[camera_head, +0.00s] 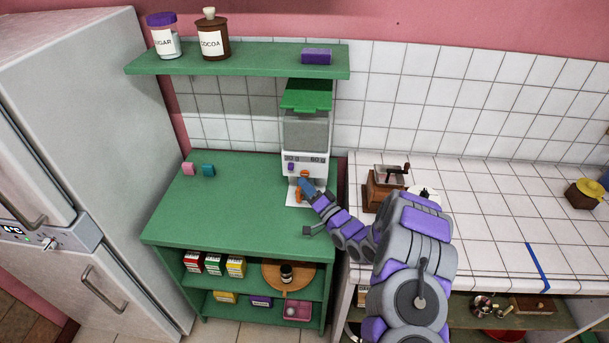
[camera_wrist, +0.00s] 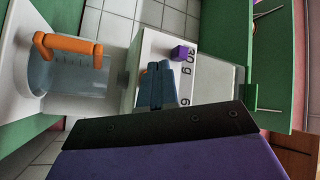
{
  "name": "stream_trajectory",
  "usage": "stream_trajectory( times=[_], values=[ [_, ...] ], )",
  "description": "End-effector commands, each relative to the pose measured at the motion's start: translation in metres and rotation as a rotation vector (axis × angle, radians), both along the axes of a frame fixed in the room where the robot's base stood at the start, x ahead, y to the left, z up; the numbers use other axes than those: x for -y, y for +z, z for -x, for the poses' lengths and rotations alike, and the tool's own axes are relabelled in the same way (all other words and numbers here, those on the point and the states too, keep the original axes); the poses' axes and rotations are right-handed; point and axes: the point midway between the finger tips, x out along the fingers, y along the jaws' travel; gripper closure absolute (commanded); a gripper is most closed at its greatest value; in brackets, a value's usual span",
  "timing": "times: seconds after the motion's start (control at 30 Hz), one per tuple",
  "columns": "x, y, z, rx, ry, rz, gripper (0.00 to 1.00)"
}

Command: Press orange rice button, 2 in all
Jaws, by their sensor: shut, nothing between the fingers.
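The white rice dispenser (camera_head: 288,160) with a green lid stands at the back of the green cabinet. Its front has labels reading 30 g and 60 g. The purple button (camera_wrist: 180,53) sits beside the 30 g label, and it also shows in the head view (camera_head: 291,167). I cannot make out the orange button for certain; my fingers cover the panel near the 60 g label. A clear measuring cup (camera_wrist: 70,75) with an orange handle (camera_wrist: 67,45) stands under the dispenser. My gripper (camera_wrist: 155,85) has blue fingers, shut and empty, close in front of the panel; contact cannot be told.
A green shelf (camera_head: 240,63) with a sugar jar (camera_head: 165,36), a cocoa jar (camera_head: 213,36) and a purple block (camera_head: 316,56) hangs above. Pink (camera_head: 188,169) and teal (camera_head: 208,170) blocks lie left on the cabinet. A coffee grinder (camera_head: 380,190) stands right, near my arm.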

Motion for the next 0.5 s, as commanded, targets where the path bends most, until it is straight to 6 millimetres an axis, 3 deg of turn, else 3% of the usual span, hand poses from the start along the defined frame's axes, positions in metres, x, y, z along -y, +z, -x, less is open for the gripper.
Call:
stream_trajectory(
  times=[0.5],
  values=[
    [0.001, 0.0009, -0.0048, -0.001, -0.001, 0.0, 1.0]
  ],
)
